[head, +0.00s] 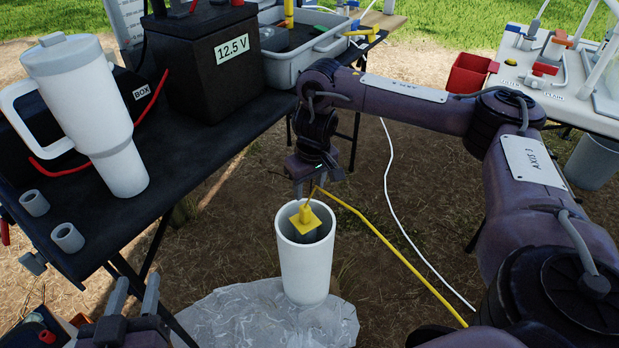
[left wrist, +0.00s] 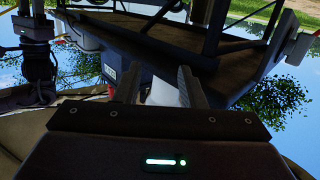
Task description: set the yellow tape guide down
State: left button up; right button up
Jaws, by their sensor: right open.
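The yellow tape guide (head: 305,222) is a small square plate with an upright knob. It shows at the mouth of the white well pipe (head: 306,268), within its rim; I cannot tell what bears it. A yellow tape (head: 385,240) runs from the top of the guide down to the right. My right gripper (head: 308,190) points down just above the guide and is open; whether a finger touches the guide is unclear. My left gripper (head: 133,296) is low at the left, apart from the pipe. Its two fingers stand apart and empty, also in the left wrist view (left wrist: 160,82).
A crumpled clear sheet (head: 255,318) lies around the pipe's foot. The black table (head: 165,205) at left bears a white tumbler (head: 95,115), a battery (head: 210,65) and a grey tray (head: 285,65). A white table (head: 560,90) stands at right. A white cord (head: 410,240) crosses the ground.

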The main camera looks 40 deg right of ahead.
pick_arm(q)
notch_tip(320, 180, down, 7)
jog(key=s+g+y, duration=0.1)
jog(key=s+g, duration=0.1)
jog(key=g, duration=0.1)
jog(key=shift+s+a+p, duration=0.15)
jog(key=shift+s+p, duration=0.15)
jog(key=shift+p, duration=0.05)
